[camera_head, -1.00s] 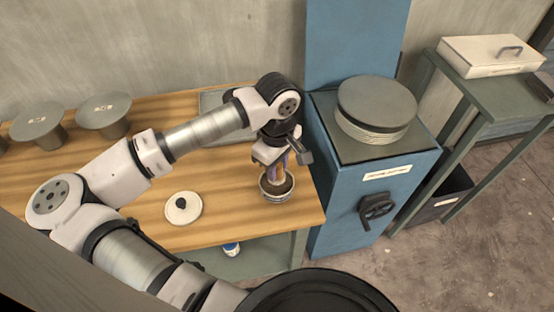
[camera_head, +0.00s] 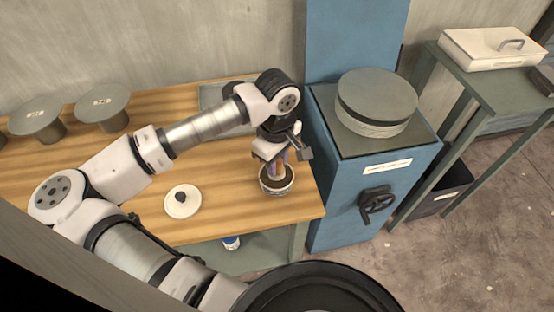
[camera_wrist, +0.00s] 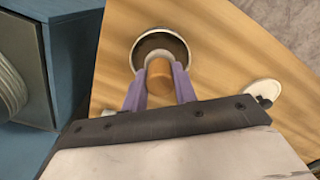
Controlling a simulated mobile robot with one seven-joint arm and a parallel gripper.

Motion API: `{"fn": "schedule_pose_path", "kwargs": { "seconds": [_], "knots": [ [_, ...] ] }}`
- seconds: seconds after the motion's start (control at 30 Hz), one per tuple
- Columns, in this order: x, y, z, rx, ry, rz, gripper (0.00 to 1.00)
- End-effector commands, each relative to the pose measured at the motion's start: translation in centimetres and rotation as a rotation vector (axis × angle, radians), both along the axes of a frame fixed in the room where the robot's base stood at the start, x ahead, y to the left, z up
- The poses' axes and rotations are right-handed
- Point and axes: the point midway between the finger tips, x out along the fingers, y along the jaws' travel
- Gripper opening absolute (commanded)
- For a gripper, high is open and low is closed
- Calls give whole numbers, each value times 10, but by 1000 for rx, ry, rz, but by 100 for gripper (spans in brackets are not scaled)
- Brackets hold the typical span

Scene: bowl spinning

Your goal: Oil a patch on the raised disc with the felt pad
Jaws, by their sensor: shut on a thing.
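My gripper (camera_head: 280,172) points down at a small bowl (camera_head: 277,191) near the right end of the wooden bench. The bowl is dark inside. My purple fingers are shut on an orange-brown cylindrical handle (camera_wrist: 159,78), which I take to be the felt pad's. Its lower end is over or in the bowl (camera_wrist: 160,36); the pad face is hidden, so I cannot tell whether it touches the contents. The raised disc (camera_head: 377,95) is a grey round plate on top of the blue cabinet, right of the bench, well apart from my gripper.
A white lid with a black knob (camera_head: 183,201) lies on the bench left of the bowl. Grey pedestal discs (camera_head: 103,102) stand at the back left. A green shelf (camera_head: 485,75) holds a white case (camera_head: 490,52).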

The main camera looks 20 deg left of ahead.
Motion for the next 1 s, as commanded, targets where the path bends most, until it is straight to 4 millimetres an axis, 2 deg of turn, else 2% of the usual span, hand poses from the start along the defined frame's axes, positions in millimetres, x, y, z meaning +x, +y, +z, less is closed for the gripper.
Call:
{"fn": "schedule_pose_path", "kwargs": {
  "seconds": [1.0],
  "knots": [
    [0, 0, -10, 0, 0, 0, 10]
  ]
}}
